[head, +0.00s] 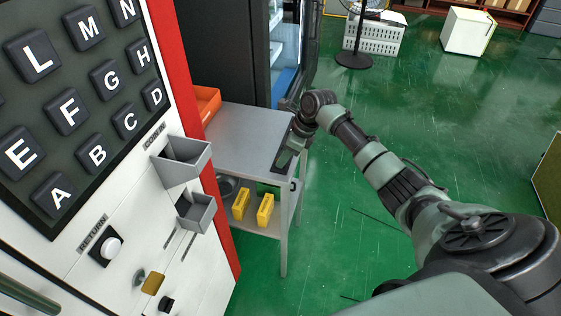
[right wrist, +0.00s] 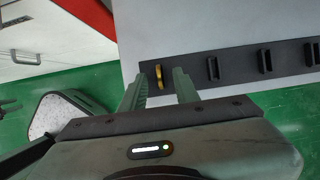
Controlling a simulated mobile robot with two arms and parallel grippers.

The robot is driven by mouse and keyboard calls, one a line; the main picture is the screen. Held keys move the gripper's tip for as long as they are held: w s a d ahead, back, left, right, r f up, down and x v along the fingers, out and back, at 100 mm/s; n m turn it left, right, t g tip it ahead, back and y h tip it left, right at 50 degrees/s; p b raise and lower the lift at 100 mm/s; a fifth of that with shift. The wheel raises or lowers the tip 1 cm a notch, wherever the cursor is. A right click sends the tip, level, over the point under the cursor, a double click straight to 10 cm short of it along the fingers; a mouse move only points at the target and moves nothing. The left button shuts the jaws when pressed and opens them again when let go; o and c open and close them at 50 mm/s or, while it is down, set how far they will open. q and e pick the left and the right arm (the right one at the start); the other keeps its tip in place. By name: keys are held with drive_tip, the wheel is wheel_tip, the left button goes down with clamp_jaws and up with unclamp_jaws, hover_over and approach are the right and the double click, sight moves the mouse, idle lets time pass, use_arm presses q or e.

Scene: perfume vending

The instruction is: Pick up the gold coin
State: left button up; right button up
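The gold coin (right wrist: 158,77) stands on edge in a slot of a dark rack (right wrist: 235,62), seen in the right wrist view. My right gripper (right wrist: 160,72) is open, with one finger on each side of the coin. A gap shows between the coin and each finger; I cannot tell how deep the fingertips reach. In the head view my right gripper (head: 291,156) is over the right edge of a grey table (head: 245,135), and the coin cannot be made out there.
The rack's other slots look empty. A vending machine with letter keys (head: 85,95) and a coin-in tray (head: 183,165) stands left of the table. An orange bin (head: 207,102) sits at the table's back left. Yellow boxes (head: 265,211) are on the lower shelf. Green floor is open at right.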

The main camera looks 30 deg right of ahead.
clamp_jaws()
